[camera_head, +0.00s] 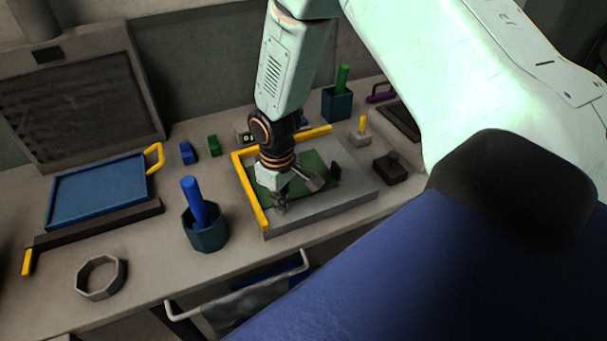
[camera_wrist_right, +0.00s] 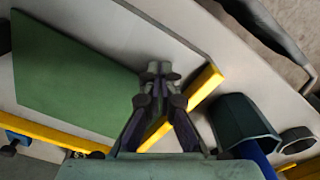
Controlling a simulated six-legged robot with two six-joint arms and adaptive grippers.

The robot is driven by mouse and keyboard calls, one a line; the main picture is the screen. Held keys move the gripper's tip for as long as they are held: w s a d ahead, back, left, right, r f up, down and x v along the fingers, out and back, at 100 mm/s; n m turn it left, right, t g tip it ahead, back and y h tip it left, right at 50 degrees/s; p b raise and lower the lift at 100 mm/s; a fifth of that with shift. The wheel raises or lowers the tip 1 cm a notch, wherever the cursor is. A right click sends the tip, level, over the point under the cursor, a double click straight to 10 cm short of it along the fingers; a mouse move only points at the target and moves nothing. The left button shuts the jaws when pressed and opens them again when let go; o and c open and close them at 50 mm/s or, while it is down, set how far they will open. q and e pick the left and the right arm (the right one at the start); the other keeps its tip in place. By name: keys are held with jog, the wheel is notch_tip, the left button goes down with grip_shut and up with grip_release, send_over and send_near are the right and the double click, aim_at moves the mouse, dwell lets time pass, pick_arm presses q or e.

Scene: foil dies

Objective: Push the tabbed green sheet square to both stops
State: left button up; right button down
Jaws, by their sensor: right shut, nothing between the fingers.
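The green sheet (camera_head: 316,163) lies flat on a light grey plate (camera_head: 335,212); its black tab (camera_head: 335,171) stands near its right side. Two yellow stops border the plate, a left one (camera_head: 249,194) and a back one (camera_head: 313,132). My right gripper (camera_head: 280,207) is shut and empty, pointing down near the front end of the left stop. In the right wrist view its fingertips (camera_wrist_right: 158,73) are between the green sheet (camera_wrist_right: 65,75) and the left stop (camera_wrist_right: 207,86). Grey plate shows between sheet and stops there. The gripper hides part of the sheet. My left gripper is not in view.
A teal cup (camera_head: 206,232) with a blue rod stands left of the plate. A blue tray (camera_head: 98,190) and a grey ring (camera_head: 100,278) are further left. A black knobbed block (camera_head: 388,168) stands right, and a green-rod cup (camera_head: 337,104) behind.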

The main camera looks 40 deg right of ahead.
jog(key=shift+w+d, duration=0.15)
jog(key=shift+w, duration=0.3)
jog(key=shift+w+d+b, duration=0.15)
jog(key=shift+w+b, duration=0.1)
jog(key=shift+w, duration=0.45)
jog(key=shift+w+d+b, duration=0.15)
jog(key=shift+w+b, duration=0.05)
jog(key=shift+w, duration=0.45)
jog(key=shift+s+a+p, duration=0.15)
jog(key=shift+s+p, duration=0.4)
jog(key=shift+p, duration=0.05)
notch_tip(320, 180, up, 8)
jog(key=p, duration=0.7)
jog(key=shift+r, duration=0.1)
